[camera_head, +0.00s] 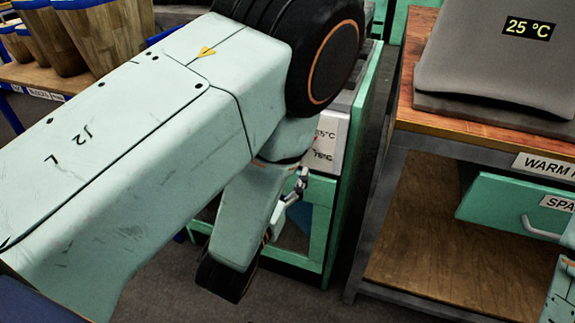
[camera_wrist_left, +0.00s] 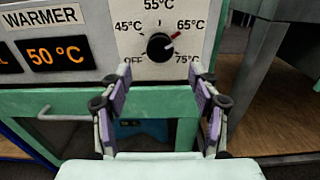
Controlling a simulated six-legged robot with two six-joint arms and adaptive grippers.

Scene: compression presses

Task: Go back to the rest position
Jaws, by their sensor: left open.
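My left arm fills the left and middle of the head view. It reaches down to the green-framed warmer cabinet (camera_head: 318,225). My left gripper (camera_head: 296,188) shows small there, in front of the cabinet just below its control panel (camera_head: 330,143). In the left wrist view my left gripper (camera_wrist_left: 161,82) is open and empty, with its fingers spread below and to either side of the black dial knob (camera_wrist_left: 160,46). The fingers appear apart from the knob. Its red mark points up and right, toward 65°C. An orange display (camera_wrist_left: 56,54) reads 50 °C. My right gripper is out of view.
A workbench (camera_head: 430,118) with a grey pad (camera_head: 495,65) marked 25 °C stands at the right, with a green drawer (camera_head: 510,205) below. Large containers (camera_head: 105,45) stand on a shelf at the upper left. A cabinet handle (camera_wrist_left: 60,113) shows below the display.

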